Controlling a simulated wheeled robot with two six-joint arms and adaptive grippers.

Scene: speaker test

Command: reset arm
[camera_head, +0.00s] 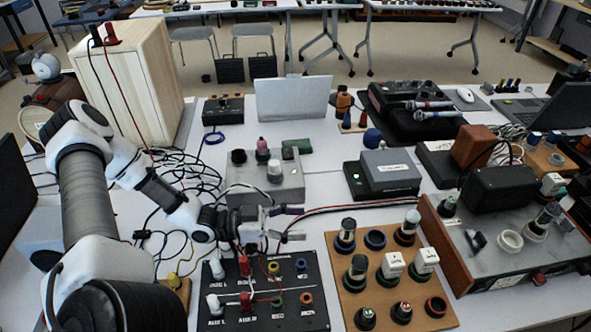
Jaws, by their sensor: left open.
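My left arm comes in from the left, and its gripper (294,223) points to the right above the bench, near the middle of the picture. Its two fingers are apart with nothing seen between them. The gripper is above the back edge of a black terminal panel (290,315) with coloured sockets, red and white plugs and thin wires. A grey metal box (243,181) with knobs stands just behind the gripper. The wrist hides part of that box and some cables. My right gripper is not in view.
A wooden board (385,318) with round posts and rings lies right of the panel. Red and black cables (345,208) run close past the fingers. A tall wooden speaker cabinet (126,78) stands behind my arm. Loose black cables (180,165) lie beside it. The bench right of the gripper is crowded.

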